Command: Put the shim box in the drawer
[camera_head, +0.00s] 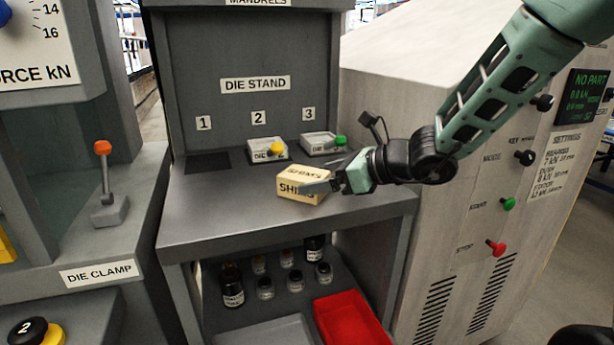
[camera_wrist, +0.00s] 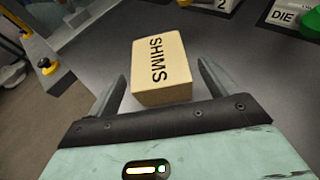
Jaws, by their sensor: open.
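The shim box (camera_head: 302,185) is a small cream box marked SHIMS. It sits on the grey top of the die stand, near the middle. In the wrist view the shim box (camera_wrist: 161,70) lies ahead of and partly between my two fingers. My gripper (camera_head: 322,187) is open beside the box, reaching in from the right. In the wrist view my gripper (camera_wrist: 160,90) has a finger on each side of the box, with a gap showing on the left. I cannot make out a drawer in either view.
Bottles (camera_head: 232,285) and a red tray (camera_head: 350,322) are on the shelf below. The stand top (camera_head: 215,215) is clear at left.

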